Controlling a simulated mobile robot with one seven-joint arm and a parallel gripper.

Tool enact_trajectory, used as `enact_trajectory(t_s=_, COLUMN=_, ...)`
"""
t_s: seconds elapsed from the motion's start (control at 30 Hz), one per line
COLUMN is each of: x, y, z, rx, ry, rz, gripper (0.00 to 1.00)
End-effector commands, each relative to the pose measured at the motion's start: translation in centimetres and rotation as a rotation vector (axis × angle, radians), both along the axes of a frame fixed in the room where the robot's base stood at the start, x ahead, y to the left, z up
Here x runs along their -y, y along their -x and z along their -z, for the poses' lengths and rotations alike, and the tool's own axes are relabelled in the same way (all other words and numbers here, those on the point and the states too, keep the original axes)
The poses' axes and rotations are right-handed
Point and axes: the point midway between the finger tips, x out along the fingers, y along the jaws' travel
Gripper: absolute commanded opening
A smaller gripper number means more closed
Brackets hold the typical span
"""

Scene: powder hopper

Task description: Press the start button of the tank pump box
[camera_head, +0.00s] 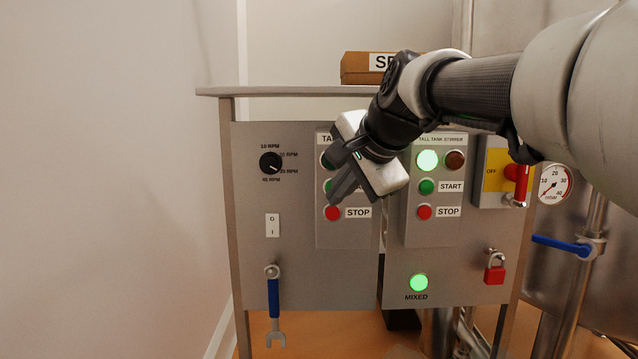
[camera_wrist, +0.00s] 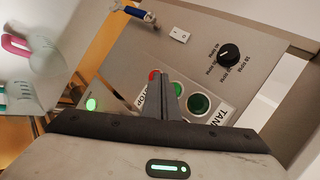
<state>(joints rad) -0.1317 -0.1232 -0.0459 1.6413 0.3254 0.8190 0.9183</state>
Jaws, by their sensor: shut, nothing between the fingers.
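The tank pump box (camera_head: 345,238) is a grey panel in the head view, left of the tall tank stirrer box. My arm hides part of its label. Its green start button (camera_head: 328,186) shows at the left edge of my gripper; the red STOP button (camera_head: 333,213) is just below. In the wrist view, the start button (camera_wrist: 178,88) is right of the fingers and the red button (camera_wrist: 153,75) is at the tips. A larger dark green lamp (camera_wrist: 199,103) is beside the start button. My gripper (camera_head: 334,197) is shut and empty in front of the box; contact cannot be told.
The tall tank stirrer box (camera_head: 433,233) has a lit green lamp. A lit MIXED lamp (camera_head: 419,282), a red padlock (camera_head: 495,271) and a hanging blue-handled wrench (camera_head: 274,300) are lower down. A rotary knob (camera_head: 271,163) and a white switch (camera_head: 272,225) are at left.

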Motion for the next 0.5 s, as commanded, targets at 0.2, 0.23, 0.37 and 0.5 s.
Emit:
enact_trajectory(t_s=0.2, x=0.0, y=-2.0, z=-0.1, rx=-0.001, ry=0.001, rz=0.000, gripper=0.00)
enact_trajectory(t_s=0.23, x=0.0, y=-2.2, z=-0.1, rx=-0.001, ry=0.001, rz=0.000, gripper=0.00)
enact_trajectory(t_s=0.37, x=0.0, y=-2.5, z=0.0, rx=0.000, ry=0.001, rz=0.001, gripper=0.00)
enact_trajectory(t_s=0.5, x=0.0, y=-2.6, z=0.0, rx=0.000, ry=0.001, rz=0.001, gripper=0.00)
